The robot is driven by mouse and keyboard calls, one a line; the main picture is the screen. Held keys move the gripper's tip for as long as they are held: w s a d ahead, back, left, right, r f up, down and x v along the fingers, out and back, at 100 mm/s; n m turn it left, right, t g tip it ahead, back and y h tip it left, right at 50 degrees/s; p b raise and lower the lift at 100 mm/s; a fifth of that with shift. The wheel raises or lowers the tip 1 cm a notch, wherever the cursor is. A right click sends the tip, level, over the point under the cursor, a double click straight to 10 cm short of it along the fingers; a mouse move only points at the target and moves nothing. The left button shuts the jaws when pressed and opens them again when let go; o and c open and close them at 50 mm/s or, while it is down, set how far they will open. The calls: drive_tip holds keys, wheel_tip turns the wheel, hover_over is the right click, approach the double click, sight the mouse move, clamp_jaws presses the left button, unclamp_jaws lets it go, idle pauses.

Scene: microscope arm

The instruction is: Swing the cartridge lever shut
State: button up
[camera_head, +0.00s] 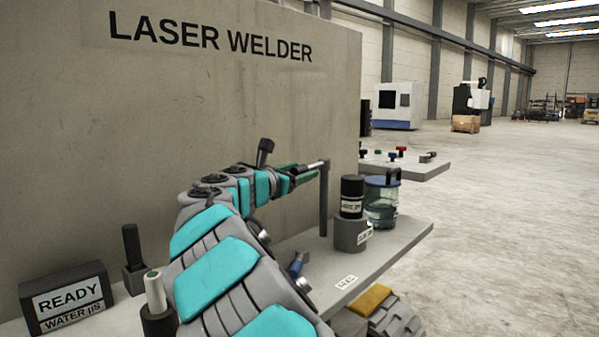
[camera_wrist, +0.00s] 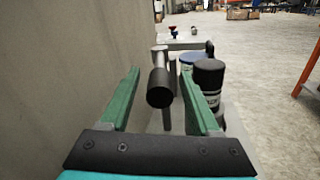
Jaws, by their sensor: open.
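The lever appears to be the dark round knob (camera_wrist: 160,88) with a pale metal rod behind it in the wrist view. In the head view the pale rod (camera_head: 316,164) shows beside the top of a dark upright post (camera_head: 323,205). My gripper (camera_head: 303,171) is at the rod, and its green fingers are open. In the wrist view the open gripper (camera_wrist: 159,74) has one finger on each side of the knob, with visible gaps. Contact cannot be told. A black labelled cartridge (camera_head: 352,187) stands upright in a grey holder (camera_head: 350,235), right of the post.
A clear jar with a blue lid (camera_head: 382,205) stands behind the cartridge. The grey laser welder panel (camera_head: 240,95) rises along the left. A READY box (camera_head: 65,297) and a pale cylinder (camera_head: 155,291) in a dark holder are at the near left. Open floor lies right.

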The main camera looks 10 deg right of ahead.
clamp_jaws()
idle(0.4)
idle(0.9)
